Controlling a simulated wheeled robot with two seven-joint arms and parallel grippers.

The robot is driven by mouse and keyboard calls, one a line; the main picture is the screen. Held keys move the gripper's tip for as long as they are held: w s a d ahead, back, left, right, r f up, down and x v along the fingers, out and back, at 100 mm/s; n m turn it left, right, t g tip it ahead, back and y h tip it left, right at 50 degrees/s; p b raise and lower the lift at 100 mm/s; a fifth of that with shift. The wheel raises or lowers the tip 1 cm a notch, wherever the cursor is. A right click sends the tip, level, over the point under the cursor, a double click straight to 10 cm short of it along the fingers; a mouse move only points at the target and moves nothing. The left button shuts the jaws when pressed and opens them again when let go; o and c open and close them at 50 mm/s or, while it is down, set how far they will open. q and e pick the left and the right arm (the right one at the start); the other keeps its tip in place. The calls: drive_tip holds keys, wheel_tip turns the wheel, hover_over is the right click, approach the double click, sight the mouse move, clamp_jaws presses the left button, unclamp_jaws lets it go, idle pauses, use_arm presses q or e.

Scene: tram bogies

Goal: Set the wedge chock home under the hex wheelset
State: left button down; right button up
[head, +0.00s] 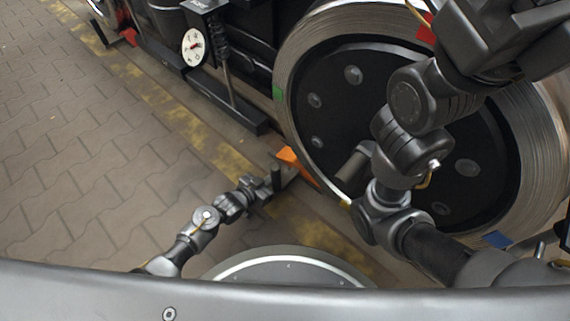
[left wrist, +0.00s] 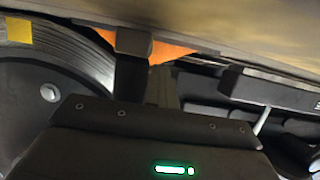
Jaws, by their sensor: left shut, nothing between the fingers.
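An orange wedge chock (head: 288,156) lies on the ground at the lower left edge of the large wheel (head: 345,85). It also shows in the left wrist view (left wrist: 172,52), partly hidden behind my finger. I cannot tell whether it touches the tread. The wheel has a bright metal rim and a black disc with several round bolts; its rim shows at left in the wrist view (left wrist: 75,50). My left gripper (head: 283,178) is shut and empty, low beside the chock. It also shows in the left wrist view (left wrist: 134,42). My right arm crosses the wheel; its fingertips are not visible.
A dark stand (head: 232,100) and a white dial (head: 194,47) are left of the wheel. A smaller red piece (head: 129,37) lies by another wheel at the far upper left. Paving (head: 85,150) with a worn yellow line is clear at left.

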sight(273, 187)
use_arm(q)
drive_tip(key=shift+s+d+p, duration=0.55)
drive_tip(key=shift+s+d, duration=0.65)
drive_tip(key=shift+d, duration=0.3)
drive_tip(key=shift+s+d+p, duration=0.3)
drive_tip(key=shift+s+d, duration=0.15)
drive_tip(key=shift+d, duration=0.15)
idle(0.5)
drive_tip(key=shift+a, duration=0.1)
drive_tip(key=shift+w+a+r, duration=0.15)
drive_tip(key=shift+w+a, duration=0.55)
drive_tip(key=shift+a, duration=0.05)
drive_tip(key=shift+w+a, duration=0.75)
drive_tip(key=shift+a, duration=0.1)
drive_tip(key=shift+w+a+b, duration=0.45)
drive_tip(key=shift+w+a, duration=0.65)
drive_tip(key=shift+a, duration=0.3)
